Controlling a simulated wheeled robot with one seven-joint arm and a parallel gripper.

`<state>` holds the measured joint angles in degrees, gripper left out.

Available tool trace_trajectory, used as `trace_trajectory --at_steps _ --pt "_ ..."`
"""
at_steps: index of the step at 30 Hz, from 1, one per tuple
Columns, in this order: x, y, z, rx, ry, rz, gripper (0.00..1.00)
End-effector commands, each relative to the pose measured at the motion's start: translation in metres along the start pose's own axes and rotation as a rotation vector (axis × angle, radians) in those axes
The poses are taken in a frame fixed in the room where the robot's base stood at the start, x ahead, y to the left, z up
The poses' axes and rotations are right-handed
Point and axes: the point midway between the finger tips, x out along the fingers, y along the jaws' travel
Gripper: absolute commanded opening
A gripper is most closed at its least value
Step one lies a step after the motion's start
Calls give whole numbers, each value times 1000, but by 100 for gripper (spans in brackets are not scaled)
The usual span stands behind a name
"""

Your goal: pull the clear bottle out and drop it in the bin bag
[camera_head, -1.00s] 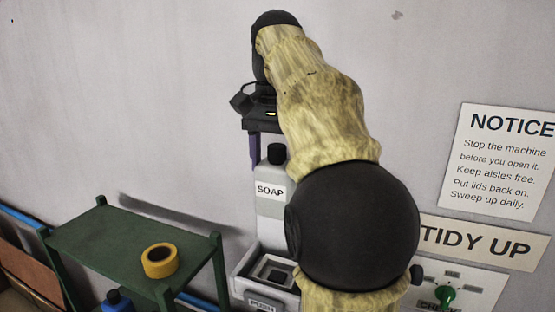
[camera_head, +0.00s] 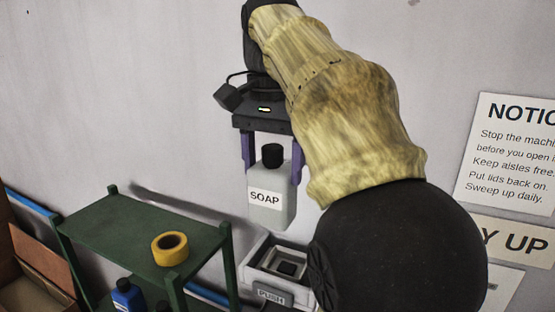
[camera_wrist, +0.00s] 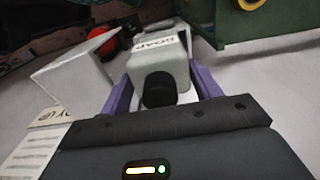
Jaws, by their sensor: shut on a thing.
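The pale, see-through bottle (camera_head: 270,212) has a black cap and a SOAP label, and it stands upright. Its base shows just above the white holder (camera_head: 268,295) with the PUSH plate, and the holder's square opening is in plain view. My gripper (camera_head: 272,174) comes from above, with a purple finger on each side of the bottle, shut on its sides below the cap. In the wrist view the bottle (camera_wrist: 172,50) sits between both fingers, its black cap toward the camera. I cannot make out a bin bag in either view.
A green stand (camera_head: 130,228) with a yellow tape roll (camera_head: 170,248) is left of the holder. A blue bottle (camera_head: 127,295) stands lower down, and a cardboard box (camera_head: 35,270) is at the far left. The wall with notices (camera_head: 515,150) is close behind.

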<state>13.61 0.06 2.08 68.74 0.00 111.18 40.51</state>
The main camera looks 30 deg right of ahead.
Motion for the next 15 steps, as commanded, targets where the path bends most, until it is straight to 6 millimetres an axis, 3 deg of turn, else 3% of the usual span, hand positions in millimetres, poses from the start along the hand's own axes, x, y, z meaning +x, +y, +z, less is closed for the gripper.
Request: trace_trajectory --at_steps 15 --pt "0 0 32 -1 0 0 40"
